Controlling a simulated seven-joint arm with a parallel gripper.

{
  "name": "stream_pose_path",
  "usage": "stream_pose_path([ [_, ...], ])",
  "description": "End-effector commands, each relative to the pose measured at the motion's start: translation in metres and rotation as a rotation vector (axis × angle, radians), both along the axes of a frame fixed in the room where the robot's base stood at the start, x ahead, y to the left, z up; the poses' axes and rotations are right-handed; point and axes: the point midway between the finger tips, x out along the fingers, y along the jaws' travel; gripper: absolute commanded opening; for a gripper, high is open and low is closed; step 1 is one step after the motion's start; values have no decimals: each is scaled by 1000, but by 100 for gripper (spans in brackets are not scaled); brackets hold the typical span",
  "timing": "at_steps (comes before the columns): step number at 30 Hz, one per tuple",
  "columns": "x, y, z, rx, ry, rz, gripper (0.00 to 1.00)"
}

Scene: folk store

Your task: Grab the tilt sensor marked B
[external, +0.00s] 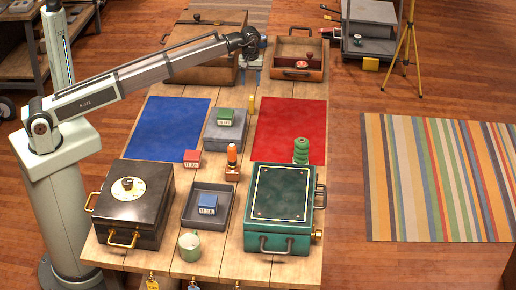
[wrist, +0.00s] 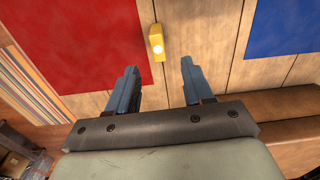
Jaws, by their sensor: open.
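The labels are too small to read, so I cannot tell which is marked B. My gripper (wrist: 158,68) is open and empty in the wrist view. In the external view my gripper (external: 250,45) is high over the far end of the table, away from all three blocks. A yellow piece (wrist: 156,42) shows beyond my fingertips.
The table holds a blue mat (external: 180,125), a red mat (external: 290,130), a black box (external: 130,210) with a dial, and a green box (external: 281,205). An orange-topped item (external: 232,158), a green stacked item (external: 301,150) and a mug (external: 190,246) stand among them.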

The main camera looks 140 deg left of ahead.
Motion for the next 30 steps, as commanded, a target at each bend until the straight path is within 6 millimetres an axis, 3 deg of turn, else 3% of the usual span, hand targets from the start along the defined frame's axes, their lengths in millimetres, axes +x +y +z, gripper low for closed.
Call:
stream_pose_path([
  [12,0,0,-66,0,1,0,51],
  [20,1,1,-79,1,1,0,51],
  [30,2,2,-120,1,1,0,51],
])
